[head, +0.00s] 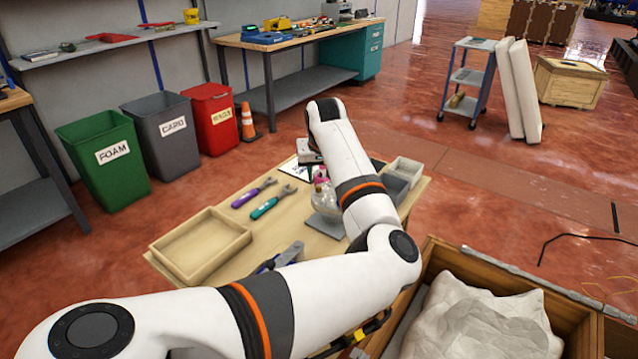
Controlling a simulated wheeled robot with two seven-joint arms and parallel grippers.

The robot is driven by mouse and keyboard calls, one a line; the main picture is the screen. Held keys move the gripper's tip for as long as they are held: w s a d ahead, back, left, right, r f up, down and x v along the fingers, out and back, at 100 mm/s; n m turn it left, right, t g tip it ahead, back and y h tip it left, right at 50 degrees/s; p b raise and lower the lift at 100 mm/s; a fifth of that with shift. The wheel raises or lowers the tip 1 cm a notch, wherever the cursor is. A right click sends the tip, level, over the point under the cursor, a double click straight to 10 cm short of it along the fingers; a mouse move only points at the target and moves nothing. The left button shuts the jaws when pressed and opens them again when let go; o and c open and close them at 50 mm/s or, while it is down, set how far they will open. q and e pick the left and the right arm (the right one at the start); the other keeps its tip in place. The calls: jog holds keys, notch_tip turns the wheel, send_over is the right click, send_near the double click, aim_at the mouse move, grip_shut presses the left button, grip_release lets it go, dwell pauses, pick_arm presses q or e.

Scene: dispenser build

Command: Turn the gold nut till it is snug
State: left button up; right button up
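My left arm comes in from the lower left and reaches over the wooden worktable (225,195). My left gripper (309,168) points down at the table's far side, just behind a clear round bottle (324,203) with a pink part on top. Its fingertips are small and partly hidden, so I cannot tell whether they are open or what they touch. I cannot make out the gold nut; the arm and gripper hide part of that area. A purple-handled wrench (253,193) and a teal-handled wrench (272,202) lie left of the bottle. My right gripper is not in view.
An empty wooden tray (200,245) sits at the table's left end. A blue and grey tool (282,258) lies near the front edge, partly behind my arm. Grey bins (405,170) stand at the right end. A wooden crate (575,300) with a pale crumpled lining is at lower right.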

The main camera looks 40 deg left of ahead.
aim_at(318, 187)
pick_arm(q)
jog(key=x, duration=0.6)
jog(key=shift+a, duration=0.15)
jog(key=shift+c, duration=0.4)
grip_shut()
